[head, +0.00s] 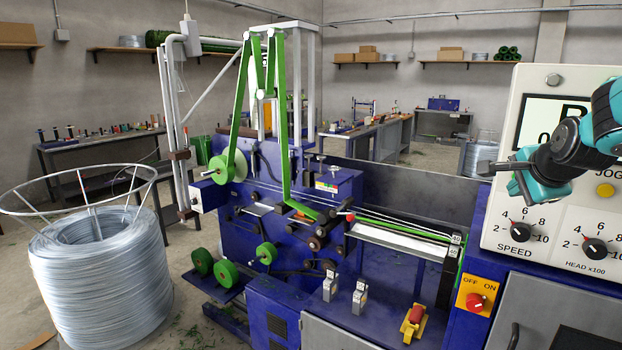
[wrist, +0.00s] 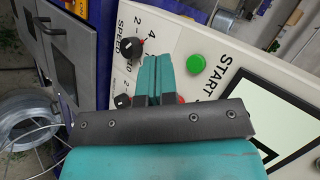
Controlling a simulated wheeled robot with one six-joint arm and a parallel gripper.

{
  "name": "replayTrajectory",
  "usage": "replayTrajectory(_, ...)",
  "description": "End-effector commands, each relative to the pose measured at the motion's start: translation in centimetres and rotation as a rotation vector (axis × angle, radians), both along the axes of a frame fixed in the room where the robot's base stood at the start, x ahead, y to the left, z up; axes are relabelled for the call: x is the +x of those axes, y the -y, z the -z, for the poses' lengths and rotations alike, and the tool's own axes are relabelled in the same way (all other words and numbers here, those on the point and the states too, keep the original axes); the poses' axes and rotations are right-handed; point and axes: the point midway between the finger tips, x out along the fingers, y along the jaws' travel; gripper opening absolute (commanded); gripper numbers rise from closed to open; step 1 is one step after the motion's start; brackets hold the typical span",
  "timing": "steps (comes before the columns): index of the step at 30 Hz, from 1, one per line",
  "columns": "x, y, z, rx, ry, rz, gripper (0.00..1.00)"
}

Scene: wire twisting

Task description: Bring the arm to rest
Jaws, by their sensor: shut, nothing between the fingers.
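My gripper (head: 516,186) hangs at the right of the head view, in front of the left edge of the white control panel (head: 545,235). In the wrist view its two teal fingers (wrist: 156,66) lie together, with nothing seen between them. The panel (wrist: 182,42) fills much of the wrist view behind the fingers. Its green START button (wrist: 195,64) and the SPEED knob (wrist: 130,47) show beside the fingers. My arm comes in from the right edge of the head view and covers part of the panel and its display.
The blue wire-twisting machine (head: 280,235) fills the middle. An OFF/ON switch (head: 475,301) with a red knob sits below the panel. A large wire coil (head: 100,275) stands at the left. Workbenches line the back, and bare floor shows at the lower left.

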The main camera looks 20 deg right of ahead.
Motion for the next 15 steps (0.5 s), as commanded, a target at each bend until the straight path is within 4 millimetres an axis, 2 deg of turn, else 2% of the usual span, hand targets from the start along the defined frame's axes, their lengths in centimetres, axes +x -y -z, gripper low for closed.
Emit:
replayTrajectory(2,0.2,-0.6,0.3,-0.003,-0.008,-0.022,0.0)
replayTrajectory(5,0.7,-3.6,1.4,-0.02,-0.052,-0.133,0.0)
replayTrajectory(8,1.2,-9.5,3.4,-0.061,-0.129,-0.361,0.0)
replayTrajectory(9,1.1,-12.5,4.3,-0.086,-0.166,-0.483,0.0)
replayTrajectory(11,0.4,-17.2,5.8,-0.131,-0.222,-0.683,0.0)
replayTrajectory(12,-0.4,-20.2,6.8,-0.163,-0.255,-0.821,0.0)
replayTrajectory(14,-2.1,-24.5,8.2,-0.216,-0.3,-1.034,0.0)
replayTrajectory(15,-3.6,-27.2,9.2,-0.255,-0.325,-1.182,0.0)
